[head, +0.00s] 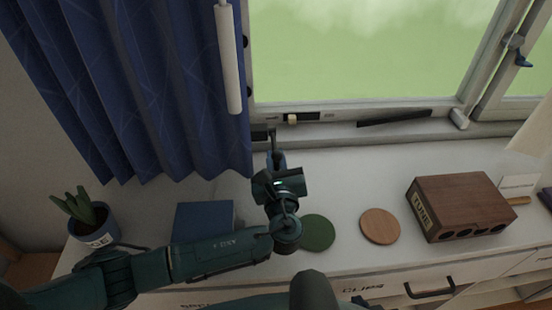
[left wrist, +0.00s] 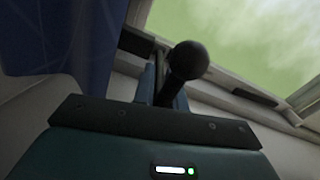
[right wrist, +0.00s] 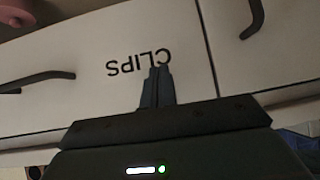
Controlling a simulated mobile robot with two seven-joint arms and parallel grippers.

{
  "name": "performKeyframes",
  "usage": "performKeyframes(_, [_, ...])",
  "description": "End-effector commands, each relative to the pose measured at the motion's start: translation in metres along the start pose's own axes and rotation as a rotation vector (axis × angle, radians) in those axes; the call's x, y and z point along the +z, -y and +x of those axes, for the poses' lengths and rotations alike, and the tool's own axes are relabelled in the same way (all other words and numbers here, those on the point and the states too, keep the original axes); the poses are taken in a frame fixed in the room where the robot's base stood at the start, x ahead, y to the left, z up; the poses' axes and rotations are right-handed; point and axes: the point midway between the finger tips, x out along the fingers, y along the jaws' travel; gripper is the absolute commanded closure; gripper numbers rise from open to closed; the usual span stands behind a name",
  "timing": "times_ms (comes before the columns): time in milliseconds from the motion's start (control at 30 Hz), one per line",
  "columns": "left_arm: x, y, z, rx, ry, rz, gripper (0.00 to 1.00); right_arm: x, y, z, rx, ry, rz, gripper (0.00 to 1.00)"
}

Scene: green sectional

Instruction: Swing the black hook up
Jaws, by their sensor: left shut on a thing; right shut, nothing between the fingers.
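The black hook (head: 273,137) is at the bottom of the window frame, near the curtain's right edge. In the left wrist view its round black knob (left wrist: 188,60) stands up close to the camera, on a short dark shaft. My left gripper (head: 277,160) reaches up to it from below and is shut on the hook; its blue fingers partly hide the shaft. My right gripper (right wrist: 160,72) is shut and empty, in front of a white drawer front marked CLIPS (right wrist: 139,62). I cannot make out its fingers in the head view.
A blue curtain (head: 140,80) hangs close on the left. On the white top are a potted plant (head: 92,215), a blue box (head: 204,219), a green disc (head: 318,233), a wooden disc (head: 380,226) and a brown TUNE box (head: 460,207). A white rod (head: 229,60) hangs above.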

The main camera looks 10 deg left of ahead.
Motion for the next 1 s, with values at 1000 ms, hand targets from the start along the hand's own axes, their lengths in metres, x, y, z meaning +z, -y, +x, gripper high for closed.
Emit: performKeyframes(1000, [0.047, 0.009, 0.013, 0.094, -0.467, -0.003, 1.00, -0.001, -0.001, 0.000, 0.001, -0.001, -0.002, 1.00])
